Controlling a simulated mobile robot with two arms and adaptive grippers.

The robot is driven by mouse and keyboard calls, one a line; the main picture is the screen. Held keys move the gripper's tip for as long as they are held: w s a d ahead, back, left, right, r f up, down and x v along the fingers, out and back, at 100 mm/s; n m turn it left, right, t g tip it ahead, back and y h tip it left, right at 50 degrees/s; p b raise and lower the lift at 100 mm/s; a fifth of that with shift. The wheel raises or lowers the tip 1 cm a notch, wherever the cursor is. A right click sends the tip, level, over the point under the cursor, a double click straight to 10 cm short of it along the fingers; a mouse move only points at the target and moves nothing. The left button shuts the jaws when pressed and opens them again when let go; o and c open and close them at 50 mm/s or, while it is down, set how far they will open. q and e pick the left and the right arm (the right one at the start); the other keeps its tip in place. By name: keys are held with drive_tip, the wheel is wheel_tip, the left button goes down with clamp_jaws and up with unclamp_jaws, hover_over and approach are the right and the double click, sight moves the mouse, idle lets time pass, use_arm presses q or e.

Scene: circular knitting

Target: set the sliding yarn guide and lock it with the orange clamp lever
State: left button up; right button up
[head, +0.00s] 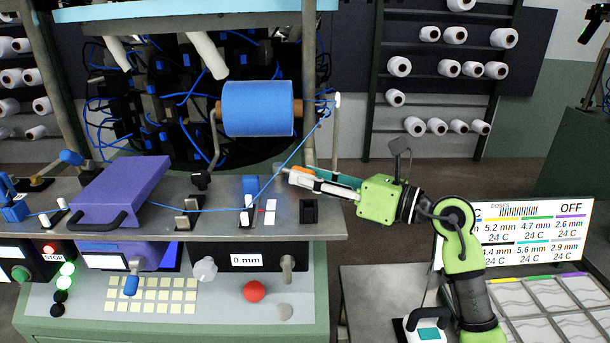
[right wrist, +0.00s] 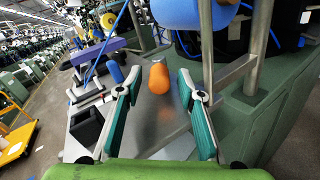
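The orange clamp lever (head: 302,171) is partly hidden behind my right gripper (head: 300,177) in the head view. In the right wrist view its rounded orange handle (right wrist: 171,86) stands between the two teal-padded fingers (right wrist: 160,100), which are spread open with visible room on both sides. The sliding yarn guide, with a blue block (head: 250,185) and a white piece below it, is on the metal plate just left of the right gripper. A blue yarn runs down to it from the upper right. The readout (head: 247,260) shows 0 mm. My left gripper is not in view.
A blue yarn spool (head: 258,108) hangs above the plate, with a metal post to its right. A purple hinged cover (head: 120,190) is on the left of the plate. A black switch (head: 308,211) is near the right edge. A red button (head: 254,291) is below.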

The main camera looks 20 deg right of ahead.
drive_tip(key=v, duration=1)
drive_tip(key=shift+s+d, duration=0.15)
drive_tip(key=shift+s, duration=0.1)
